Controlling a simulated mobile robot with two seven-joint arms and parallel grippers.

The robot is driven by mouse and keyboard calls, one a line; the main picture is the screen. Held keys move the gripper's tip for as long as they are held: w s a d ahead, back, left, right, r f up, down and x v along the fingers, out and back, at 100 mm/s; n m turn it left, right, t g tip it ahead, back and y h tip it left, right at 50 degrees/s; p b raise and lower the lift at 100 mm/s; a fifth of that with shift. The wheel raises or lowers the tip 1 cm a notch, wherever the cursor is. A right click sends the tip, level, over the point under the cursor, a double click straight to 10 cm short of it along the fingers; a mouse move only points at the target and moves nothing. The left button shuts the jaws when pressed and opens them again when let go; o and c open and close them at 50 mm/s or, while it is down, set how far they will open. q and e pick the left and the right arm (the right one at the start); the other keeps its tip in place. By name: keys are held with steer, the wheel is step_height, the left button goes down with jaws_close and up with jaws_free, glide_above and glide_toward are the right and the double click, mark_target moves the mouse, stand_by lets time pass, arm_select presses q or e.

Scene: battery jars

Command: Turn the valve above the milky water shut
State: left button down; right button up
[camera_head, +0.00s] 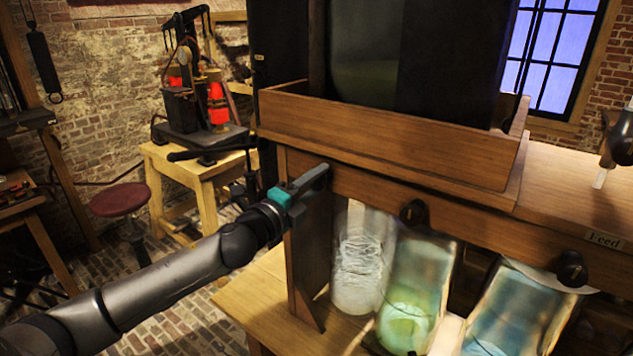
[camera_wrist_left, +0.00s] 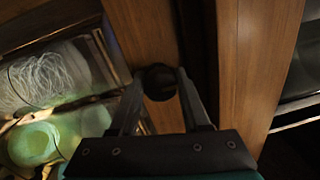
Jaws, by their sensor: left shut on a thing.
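My left gripper (camera_head: 312,183) is at the left end of the wooden beam, at the beam's front face. In the left wrist view its two fingers (camera_wrist_left: 161,78) are shut on a round black valve knob (camera_wrist_left: 160,84). The gripper hides this knob in the head view. Below and right of the gripper stands a glass jar with whitish, thread-like swirls (camera_head: 362,262). Beside it is a jar of cloudy green-yellow water (camera_head: 415,290), then a jar of bluish water (camera_head: 515,312). Two more black knobs (camera_head: 413,212) (camera_head: 571,268) sit above these.
The wooden beam (camera_head: 590,215) carries a "Feed" label and a shallow wooden tray (camera_head: 390,140) around a dark tank. A wooden post (camera_head: 308,255) stands left of the jars. A red stool (camera_head: 119,199) and a wooden table with an apparatus (camera_head: 205,175) are behind my left arm.

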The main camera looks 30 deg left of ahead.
arm_select(q)
steer(key=shift+c, duration=1.9)
jaws_free()
steer(key=shift+r, duration=0.1)
